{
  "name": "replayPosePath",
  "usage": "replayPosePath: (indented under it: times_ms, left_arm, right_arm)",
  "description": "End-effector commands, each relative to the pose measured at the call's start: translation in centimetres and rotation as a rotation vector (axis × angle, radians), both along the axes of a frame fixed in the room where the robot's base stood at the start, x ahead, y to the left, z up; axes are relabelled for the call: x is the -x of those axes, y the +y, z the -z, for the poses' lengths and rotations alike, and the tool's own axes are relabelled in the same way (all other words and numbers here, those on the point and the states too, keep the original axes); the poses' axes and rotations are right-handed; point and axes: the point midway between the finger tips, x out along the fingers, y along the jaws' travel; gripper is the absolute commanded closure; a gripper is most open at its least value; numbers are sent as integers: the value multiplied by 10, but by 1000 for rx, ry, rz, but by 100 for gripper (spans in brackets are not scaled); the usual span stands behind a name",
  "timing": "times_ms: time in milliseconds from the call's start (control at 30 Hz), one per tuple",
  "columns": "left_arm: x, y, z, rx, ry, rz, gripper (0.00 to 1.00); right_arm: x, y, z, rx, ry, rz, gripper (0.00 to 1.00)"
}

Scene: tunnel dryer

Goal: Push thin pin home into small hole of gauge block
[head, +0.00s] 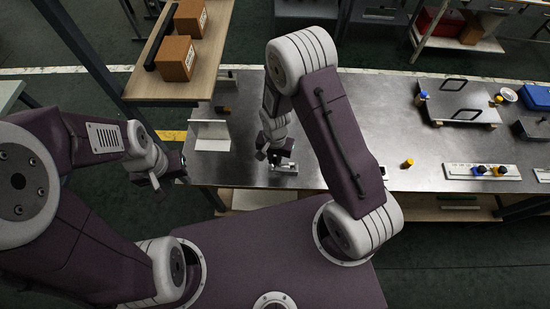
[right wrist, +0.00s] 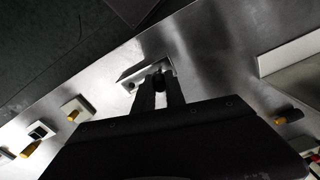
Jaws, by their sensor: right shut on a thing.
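The gauge block (head: 287,168) is a small pale metal piece on the steel bench near its front edge. It also shows in the right wrist view (right wrist: 131,74), partly covered by the fingers. My right gripper (head: 272,158) is low over the block, pointing down. In the right wrist view its two dark fingers (right wrist: 159,88) are close together at the block, shut on a small dark thing, presumably the thin pin. The pin's shaft and the small hole are hidden, so I cannot tell how deep it sits. My left gripper (head: 159,192) hangs off the bench's left front corner, its jaws too small to read.
A white angled stand (head: 210,135) is left of the block. A yellow peg (head: 407,163) and a white strip with knobs (head: 482,171) lie to the right. A metal tray with handles (head: 458,103) is further back. Cardboard boxes (head: 176,58) stand on a side table.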

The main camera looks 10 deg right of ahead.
Motion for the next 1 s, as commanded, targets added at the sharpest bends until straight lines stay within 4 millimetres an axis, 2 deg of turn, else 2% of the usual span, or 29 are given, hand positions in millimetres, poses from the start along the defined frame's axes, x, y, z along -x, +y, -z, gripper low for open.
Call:
replayPosePath:
  times_ms: [900, 933, 1000]
  left_arm:
    - [0, 0, 19, 0, 0, 0, 64]
    - [0, 0, 18, 0, 0, 0, 64]
    - [0, 0, 18, 0, 0, 0, 64]
  right_arm:
    - [0, 0, 24, 0, 0, 0, 100]
    - [0, 0, 24, 0, 0, 0, 82]
    - [0, 0, 23, 0, 0, 0, 63]
